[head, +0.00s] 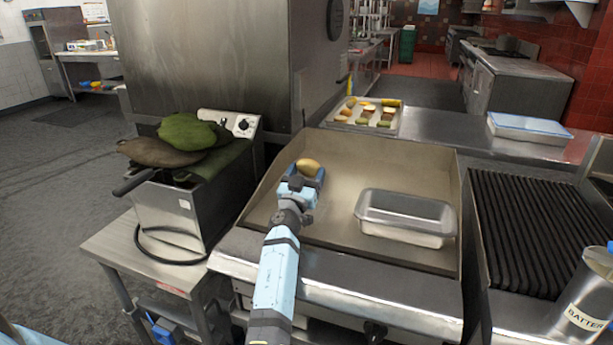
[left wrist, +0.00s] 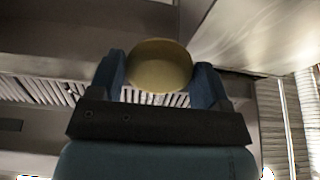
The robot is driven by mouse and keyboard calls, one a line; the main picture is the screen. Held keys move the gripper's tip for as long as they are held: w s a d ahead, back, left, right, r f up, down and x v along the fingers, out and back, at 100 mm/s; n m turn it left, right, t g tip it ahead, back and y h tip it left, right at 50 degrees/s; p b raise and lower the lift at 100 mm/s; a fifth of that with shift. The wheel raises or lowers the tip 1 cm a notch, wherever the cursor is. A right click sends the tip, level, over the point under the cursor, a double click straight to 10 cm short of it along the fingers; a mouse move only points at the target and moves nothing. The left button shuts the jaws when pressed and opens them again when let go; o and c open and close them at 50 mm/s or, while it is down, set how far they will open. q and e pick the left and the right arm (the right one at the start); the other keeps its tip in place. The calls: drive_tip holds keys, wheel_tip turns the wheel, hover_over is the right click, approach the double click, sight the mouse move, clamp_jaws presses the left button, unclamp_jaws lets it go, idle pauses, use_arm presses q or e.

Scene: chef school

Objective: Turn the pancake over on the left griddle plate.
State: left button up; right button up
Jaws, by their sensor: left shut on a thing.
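The pancake (head: 308,165) is a small golden-brown disc above the left part of the flat griddle plate (head: 345,175) in the head view. My left gripper (head: 306,173) is shut on it, with a blue finger on either side. In the left wrist view the pancake (left wrist: 160,66) shows as a dull yellow round between the two blue fingers (left wrist: 160,85). Grey slatted metal shows behind it there. I cannot tell whether the pancake touches the plate. My right gripper is not clearly seen.
A metal pan (head: 405,225) stands on the griddle's right part. A ribbed grill (head: 525,230) and a batter can (head: 587,295) are to the right. A fryer (head: 185,205) with green and brown items stands left. A food tray (head: 347,125) lies behind.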

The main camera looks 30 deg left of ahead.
use_arm(q)
drive_tip(key=shift+f, duration=0.35)
drive_tip(key=o, duration=1)
